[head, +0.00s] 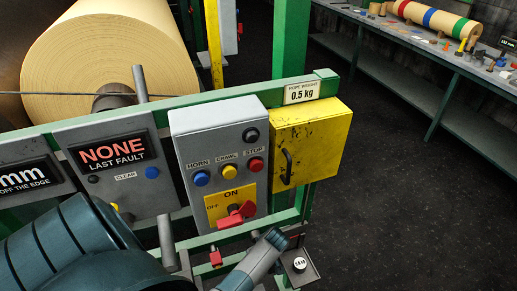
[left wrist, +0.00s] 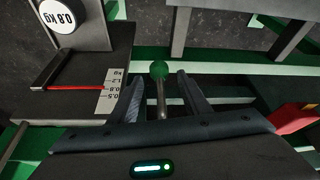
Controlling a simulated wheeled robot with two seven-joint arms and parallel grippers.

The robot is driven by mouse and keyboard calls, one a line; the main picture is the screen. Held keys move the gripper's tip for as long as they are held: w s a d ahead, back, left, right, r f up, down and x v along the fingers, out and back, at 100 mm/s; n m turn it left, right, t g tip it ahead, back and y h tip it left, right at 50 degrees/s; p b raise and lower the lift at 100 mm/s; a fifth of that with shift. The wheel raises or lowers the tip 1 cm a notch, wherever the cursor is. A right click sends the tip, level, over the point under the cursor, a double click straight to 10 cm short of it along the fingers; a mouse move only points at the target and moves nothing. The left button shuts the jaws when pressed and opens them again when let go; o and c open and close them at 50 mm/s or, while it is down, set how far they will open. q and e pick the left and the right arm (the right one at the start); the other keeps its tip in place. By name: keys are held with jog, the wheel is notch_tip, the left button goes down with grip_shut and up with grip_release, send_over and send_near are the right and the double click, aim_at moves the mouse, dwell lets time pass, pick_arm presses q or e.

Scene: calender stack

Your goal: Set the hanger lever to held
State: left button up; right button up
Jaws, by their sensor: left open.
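A lever with a green ball knob (left wrist: 159,70) on a thin metal stem shows in the left wrist view; I take it for the hanger lever. My left gripper (left wrist: 160,80) is open, with one finger on each side of the stem. The fingers appear apart from the stem, and the knob is about level with the fingertips. In the head view, part of my left arm covers the lower middle, and I cannot make out the green knob there. My right gripper is not in view.
A round weight marked 0.8 kg (left wrist: 66,14) sits beside a scale strip (left wrist: 111,91). A grey control box (head: 215,140) with a red switch (head: 237,215) and a yellow box (head: 318,140) are on the green frame. Open floor (head: 410,210) lies to the right.

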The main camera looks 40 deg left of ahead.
pick_arm(q)
jog(key=shift+a+f, duration=0.2)
jog(key=shift+f, duration=0.25)
grip_shut()
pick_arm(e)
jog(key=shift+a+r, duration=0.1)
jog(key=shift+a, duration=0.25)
